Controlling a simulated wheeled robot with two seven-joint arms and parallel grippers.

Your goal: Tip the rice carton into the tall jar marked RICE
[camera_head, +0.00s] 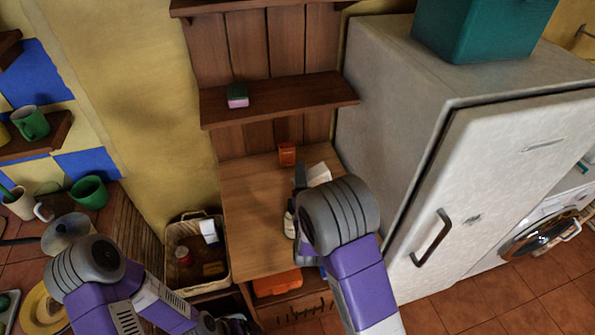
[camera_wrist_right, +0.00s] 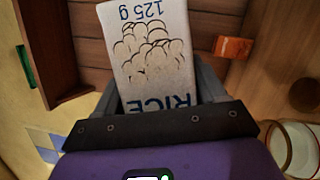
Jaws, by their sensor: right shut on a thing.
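My right gripper (camera_wrist_right: 155,100) is shut on the rice carton (camera_wrist_right: 148,45), a pale box with blue RICE and 125 g lettering, upside down in the right wrist view. In the head view a white corner of the carton (camera_head: 319,174) shows beyond my right wrist, above the wooden counter. A glass jar with a pale rim (camera_wrist_right: 292,140) stands at the lower right of the right wrist view, apart from the carton. In the head view a pale jar (camera_head: 289,224) shows partly behind my right arm. I see no RICE marking on a jar. My left arm enters at lower left; its fingers do not show.
A small orange box (camera_head: 287,154) stands at the back of the counter (camera_head: 250,200). A wooden shelf (camera_head: 300,98) with a green and pink block (camera_head: 237,95) is above it. A basket (camera_head: 180,235) stands left, a white fridge (camera_head: 390,120) right. The counter's left half is clear.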

